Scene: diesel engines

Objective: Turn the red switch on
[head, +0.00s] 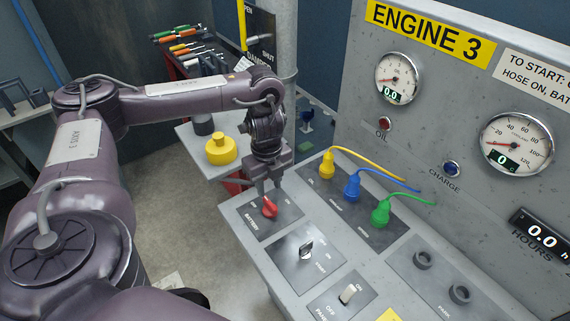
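The red switch (269,208) sits on the plate marked BATTERY at the near left corner of the grey engine panel. My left gripper (269,194) points down right above it. Its two fingers stand apart with a gap between them, and their tips are at the red handle. I cannot tell whether the fingers touch the handle. The exact angle of the switch is partly hidden by the fingers. My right gripper is not in view.
Yellow, blue and green plugs (353,190) with cables stand behind the switch. A black key-like knob (306,249) and a white toggle (348,293) are nearer. A grey post (287,45) rises behind my gripper. A yellow round object (221,150) sits on a side table.

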